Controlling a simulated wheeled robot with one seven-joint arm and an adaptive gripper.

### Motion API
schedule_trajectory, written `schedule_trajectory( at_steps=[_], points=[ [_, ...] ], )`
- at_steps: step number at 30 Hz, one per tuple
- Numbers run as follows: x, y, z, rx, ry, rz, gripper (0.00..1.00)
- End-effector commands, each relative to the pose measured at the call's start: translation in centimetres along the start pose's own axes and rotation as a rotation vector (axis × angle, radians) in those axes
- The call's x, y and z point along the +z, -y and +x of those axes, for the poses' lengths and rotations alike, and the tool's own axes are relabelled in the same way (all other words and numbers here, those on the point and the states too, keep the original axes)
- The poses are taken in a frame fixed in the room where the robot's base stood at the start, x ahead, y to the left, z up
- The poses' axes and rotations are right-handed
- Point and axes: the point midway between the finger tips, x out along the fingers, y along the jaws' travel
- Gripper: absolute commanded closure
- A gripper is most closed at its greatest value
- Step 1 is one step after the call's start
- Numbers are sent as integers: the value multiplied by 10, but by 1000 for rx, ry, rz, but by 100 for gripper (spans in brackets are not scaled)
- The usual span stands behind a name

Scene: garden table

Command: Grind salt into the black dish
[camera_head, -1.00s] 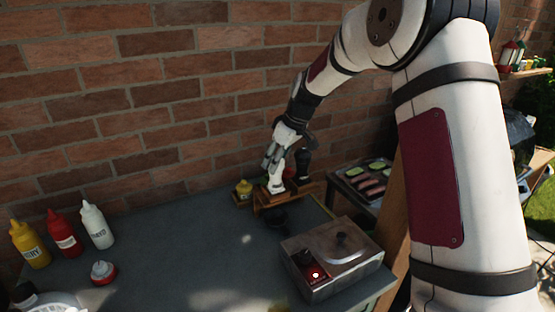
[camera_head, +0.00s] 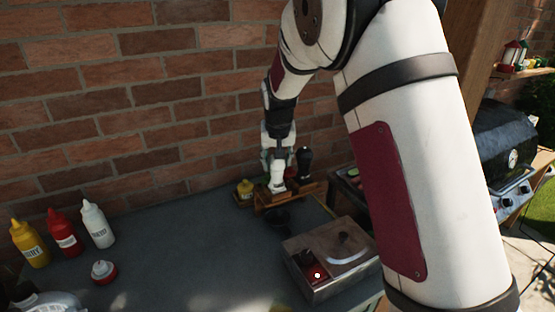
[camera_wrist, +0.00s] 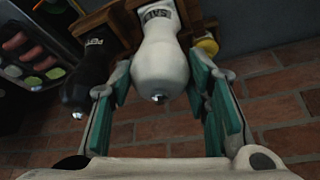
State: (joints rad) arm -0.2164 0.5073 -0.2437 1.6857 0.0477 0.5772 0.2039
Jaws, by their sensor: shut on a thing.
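The white salt grinder (camera_head: 278,184) stands upright at the wooden rack (camera_head: 262,203) by the brick wall. In the wrist view the salt grinder (camera_wrist: 162,60) shows its label and metal tip between my green-padded fingers. My gripper (camera_head: 278,160) is shut on it from above; it also shows in the wrist view (camera_wrist: 160,85). I cannot tell whether the grinder's base is lifted off the rack. The black pepper grinder (camera_head: 305,164) stands just right of it. The black dish (camera_head: 278,219) sits on the table in front of the rack, small and dark.
A metal box (camera_head: 330,272) with a lid stands front right. A small yellow jar (camera_head: 245,191) is at the rack's left. Yellow, red and white bottles (camera_head: 62,234) and a red-and-white container (camera_head: 104,272) stand left. The middle of the table (camera_head: 190,235) is clear.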

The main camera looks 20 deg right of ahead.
Motion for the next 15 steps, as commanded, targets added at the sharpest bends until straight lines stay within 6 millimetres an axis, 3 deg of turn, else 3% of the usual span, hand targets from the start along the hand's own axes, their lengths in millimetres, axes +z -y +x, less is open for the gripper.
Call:
schedule_trajectory(
  at_steps=[15],
  points=[
    [1, 1, 0, 64, 3, 153, 84]
  ],
)
